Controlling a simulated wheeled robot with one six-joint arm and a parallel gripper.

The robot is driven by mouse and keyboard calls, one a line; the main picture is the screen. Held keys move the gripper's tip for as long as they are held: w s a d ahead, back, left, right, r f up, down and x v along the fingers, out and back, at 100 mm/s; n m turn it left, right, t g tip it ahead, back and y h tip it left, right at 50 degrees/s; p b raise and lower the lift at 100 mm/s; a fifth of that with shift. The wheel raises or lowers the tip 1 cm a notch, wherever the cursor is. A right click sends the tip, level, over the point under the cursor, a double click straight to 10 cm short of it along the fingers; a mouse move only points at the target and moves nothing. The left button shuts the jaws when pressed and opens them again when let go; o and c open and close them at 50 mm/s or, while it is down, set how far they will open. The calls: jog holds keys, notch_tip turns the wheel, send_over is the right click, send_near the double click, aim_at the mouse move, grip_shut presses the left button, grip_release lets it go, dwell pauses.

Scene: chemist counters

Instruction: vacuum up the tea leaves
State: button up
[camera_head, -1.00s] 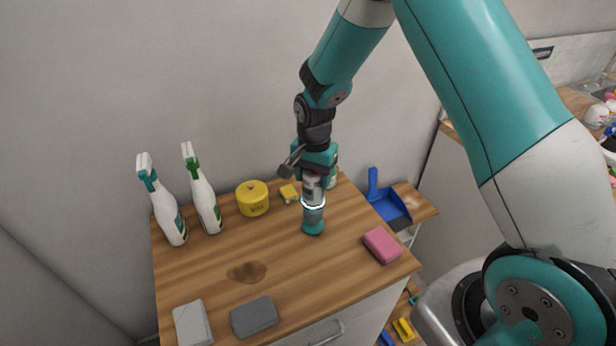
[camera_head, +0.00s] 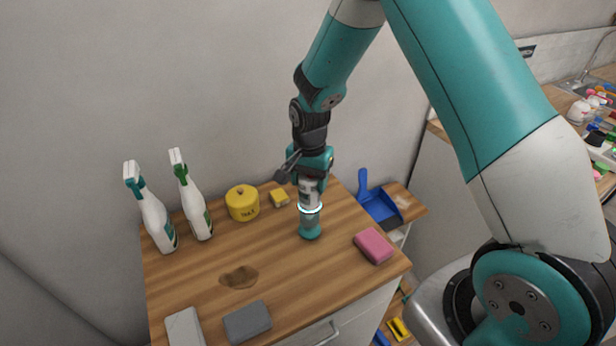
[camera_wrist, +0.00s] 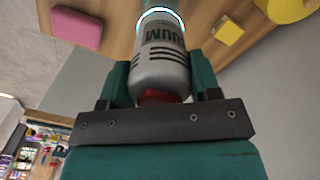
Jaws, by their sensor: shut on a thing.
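The tea leaves (camera_head: 239,276) form a brown patch on the wooden counter top (camera_head: 185,290), left of its middle. My gripper (camera_head: 310,176) is shut on a handheld vacuum (camera_head: 309,218), a grey and teal cylinder with a glowing white ring. The vacuum hangs upright with its teal end low, to the right of and behind the leaves. I cannot tell whether that end touches the wood. In the wrist view the vacuum (camera_wrist: 161,70) sits between the jaws, its lower end cut off at the top edge. The leaves do not show there.
Two spray bottles (camera_head: 152,215) (camera_head: 194,203), a yellow tin (camera_head: 242,204) and a yellow sponge (camera_head: 279,198) stand along the back. A pink sponge (camera_head: 374,246) lies at right, a grey block (camera_head: 247,321) and a pale block (camera_head: 184,329) at front. A blue dustpan (camera_head: 381,208) lies beyond the right edge.

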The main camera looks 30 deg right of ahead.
jog(key=shift+s, duration=1.45)
jog(key=shift+r, duration=0.15)
